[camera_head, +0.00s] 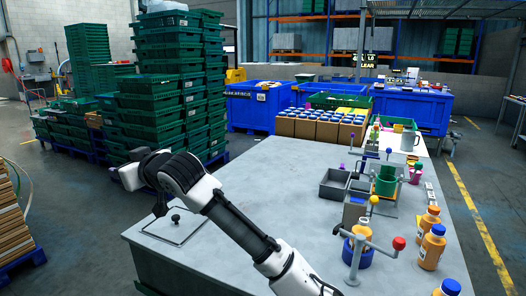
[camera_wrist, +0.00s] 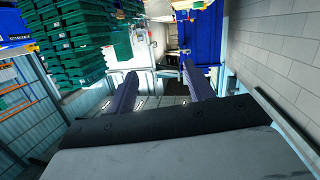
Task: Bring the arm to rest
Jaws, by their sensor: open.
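My arm reaches from the bottom of the head view up and left over the grey table (camera_head: 265,190). The wrist view is tilted and looks out past the table at the surrounding hall.
Tall stacks of green crates (camera_head: 165,90) stand behind the gripper. Orange bottles (camera_head: 432,246), a clamp stand with a red knob (camera_head: 398,243) and grey bins (camera_head: 335,184) occupy the table's right side. Boxes of blue-capped jars (camera_head: 322,128) stand at the back. The table's middle is clear.

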